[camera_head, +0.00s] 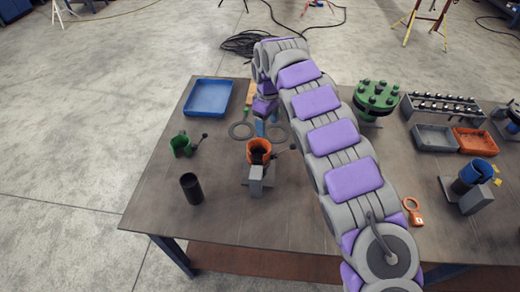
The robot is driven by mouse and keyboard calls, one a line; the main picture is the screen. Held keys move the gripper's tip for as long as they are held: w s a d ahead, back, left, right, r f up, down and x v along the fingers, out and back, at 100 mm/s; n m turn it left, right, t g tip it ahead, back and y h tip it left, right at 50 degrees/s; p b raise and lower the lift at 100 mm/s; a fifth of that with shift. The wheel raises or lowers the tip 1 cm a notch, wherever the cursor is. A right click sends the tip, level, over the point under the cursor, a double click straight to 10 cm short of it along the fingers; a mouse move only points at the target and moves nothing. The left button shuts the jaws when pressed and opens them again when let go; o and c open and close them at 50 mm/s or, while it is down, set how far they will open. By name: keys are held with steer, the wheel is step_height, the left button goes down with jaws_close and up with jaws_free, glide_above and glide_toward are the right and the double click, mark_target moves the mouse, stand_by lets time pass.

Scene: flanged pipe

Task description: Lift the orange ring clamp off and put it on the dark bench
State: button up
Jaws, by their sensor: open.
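The orange ring clamp (259,147) sits around the top of a dark upright pipe on a grey stand (256,182). Its small dark lever sticks out to the right. My gripper (264,115) is just behind the clamp, at the end of my purple and grey arm. It is open and looks apart from the clamp; its fingertips are small and hard to make out. The dark bench (160,205) carries all of this. Bare bench top lies to the left and in front of the stand.
A green clamp (181,146) and a black cylinder (191,188) stand to the left. A blue tray (209,97) lies behind them. Dark flat rings (241,130) lie near my gripper. A blue clamp (468,178), an orange tray (476,141) and a green flange (376,97) are right.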

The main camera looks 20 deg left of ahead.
steer(key=f, duration=0.2)
steer(key=a+f+b, duration=0.1)
steer(key=f, duration=0.1)
steer(key=f+b, duration=0.1)
steer(key=f, duration=0.2)
steer(key=shift+a, duration=0.15)
steer(key=shift+f, duration=0.45)
steer(key=shift+d, duration=0.2)
jaws_close()
